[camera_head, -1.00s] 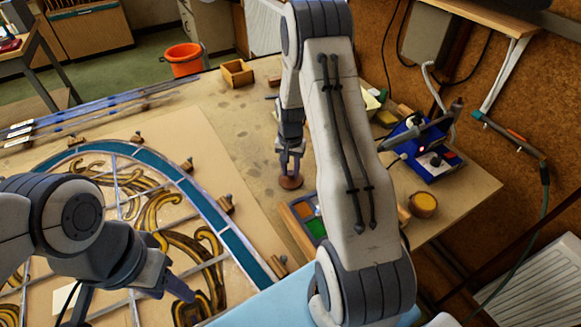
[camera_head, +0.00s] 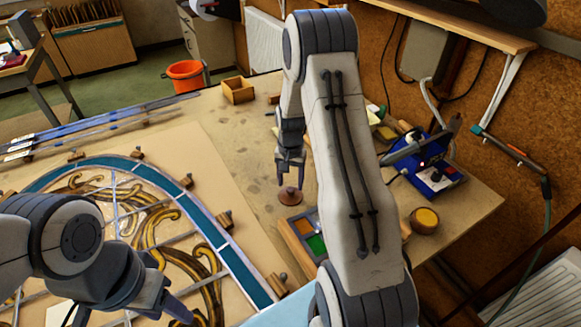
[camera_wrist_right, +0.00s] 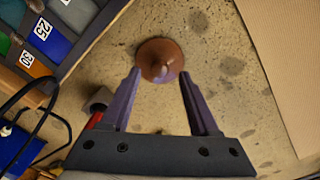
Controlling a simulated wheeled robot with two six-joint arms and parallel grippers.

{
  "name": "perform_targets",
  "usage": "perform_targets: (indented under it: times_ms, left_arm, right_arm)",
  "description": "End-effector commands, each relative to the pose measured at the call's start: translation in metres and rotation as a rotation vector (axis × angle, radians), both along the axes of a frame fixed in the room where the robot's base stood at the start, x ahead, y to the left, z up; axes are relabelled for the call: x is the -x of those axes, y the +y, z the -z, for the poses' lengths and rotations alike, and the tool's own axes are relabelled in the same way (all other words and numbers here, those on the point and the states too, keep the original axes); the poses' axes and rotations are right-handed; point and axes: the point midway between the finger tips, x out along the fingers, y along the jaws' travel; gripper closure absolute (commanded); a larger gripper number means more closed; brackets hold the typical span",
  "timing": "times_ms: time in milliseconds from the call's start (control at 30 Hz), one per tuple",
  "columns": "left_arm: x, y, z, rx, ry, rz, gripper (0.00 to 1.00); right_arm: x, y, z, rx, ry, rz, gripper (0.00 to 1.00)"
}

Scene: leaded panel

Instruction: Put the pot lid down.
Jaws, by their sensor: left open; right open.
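The pot lid (camera_head: 290,196) is a small brown disc with a knob on top. My left gripper (camera_head: 130,312) is open over the leaded panel at the lower left, partly cut off by the frame.
The leaded panel (camera_head: 200,215) fills the left of the table, with wooden blocks along its edge. A blue soldering station (camera_head: 434,178) and a small yellow-topped pot (camera_head: 424,220) stand further right. Bare table lies behind the lid.

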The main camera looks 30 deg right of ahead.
Motion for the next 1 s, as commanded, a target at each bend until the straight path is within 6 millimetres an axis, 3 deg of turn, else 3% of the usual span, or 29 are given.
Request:
perform_targets:
  times_ms: [200,400,733,867,967,1000]
  left_arm:
    - [0.0,0.0,0.017,-0.001,0.001,0.001,0.5]
    - [0.0,0.0,0.023,-0.001,0.001,0.001,0.5]
    - [0.0,0.0,0.025,0.0,0.0,0.001,0.5]
    - [0.0,0.0,0.025,0.0,0.0,0.001,0.5]
    - [0.0,0.0,0.025,0.0,0.0,0.001,0.5]
    - [0.0,0.0,0.025,0.0,0.0,0.001,0.5]
  right_arm:
    - [-0.001,0.0,-0.048,0.002,-0.006,0.0,0.38]
    - [-0.001,0.0,-0.082,0.002,-0.003,0.0,0.38]
    - [0.0,0.005,-0.101,-0.001,-0.001,-0.014,0.38]
    - [0.006,0.051,-0.115,-0.004,-0.009,-0.149,0.38]
    - [0.028,0.12,-0.135,-0.012,-0.023,-0.368,0.38]
    - [0.045,0.149,-0.143,-0.015,-0.028,-0.476,0.38]
